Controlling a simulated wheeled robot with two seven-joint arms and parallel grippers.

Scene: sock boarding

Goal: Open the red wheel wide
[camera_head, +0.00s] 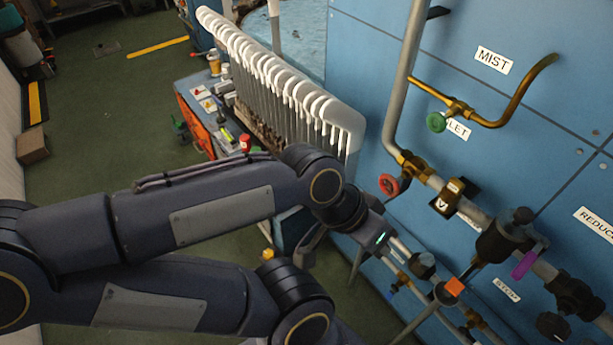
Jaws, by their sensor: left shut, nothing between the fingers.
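The red wheel (388,184) is a small round handwheel on a brass valve at the lower end of the grey pipe, in front of the blue panel. My left gripper (384,240) is just below the red wheel in the picture, at the end of the arm from the left. It is shut and empty, and appears apart from the wheel. Its fingertips are hard to make out against the pipes. My right gripper is not in view.
A green wheel (437,122) sits on a brass valve above right. A purple lever (524,264) and an orange handle (454,287) are at lower right.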

